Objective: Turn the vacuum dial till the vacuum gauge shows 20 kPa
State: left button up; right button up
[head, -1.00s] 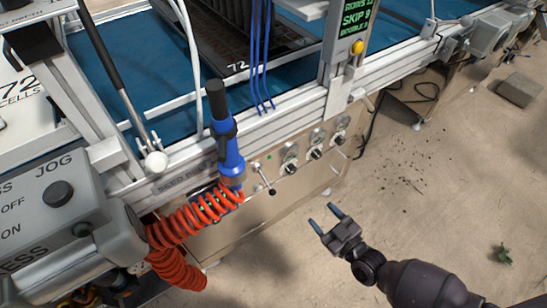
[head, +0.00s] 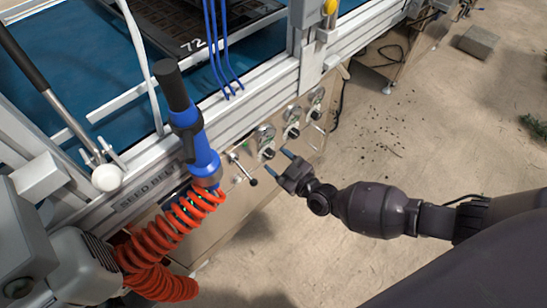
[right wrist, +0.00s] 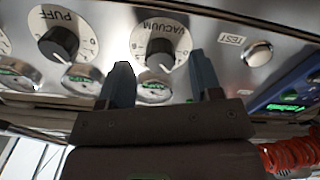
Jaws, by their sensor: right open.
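The vacuum dial is a black knob on a white face marked VACUUM (right wrist: 166,45), upside down in the right wrist view. In the head view it is the leftmost knob (head: 268,154) of the row. The vacuum gauge (right wrist: 155,91), partly behind my fingers, has a green band; its reading is too small to tell. It also shows in the head view (head: 264,134). My right gripper (head: 276,163) is open, its fingers pointing at the panel. In the right wrist view its fingertips (right wrist: 160,68) straddle the vacuum dial, apart from it. My left gripper is not in view.
The puff dial (right wrist: 59,43) and TEST button (right wrist: 257,54) flank the vacuum dial. A lever with a black tip (head: 248,175) sticks out left of the fingers. A blue tool (head: 203,158) with an orange coiled hose (head: 160,240) hangs further left.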

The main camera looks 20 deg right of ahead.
jog(key=shift+w+a, duration=0.2)
jog(key=shift+w, duration=0.5)
jog(key=c, duration=0.9)
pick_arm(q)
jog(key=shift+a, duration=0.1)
pick_arm(e)
jog(key=shift+c, duration=0.2)
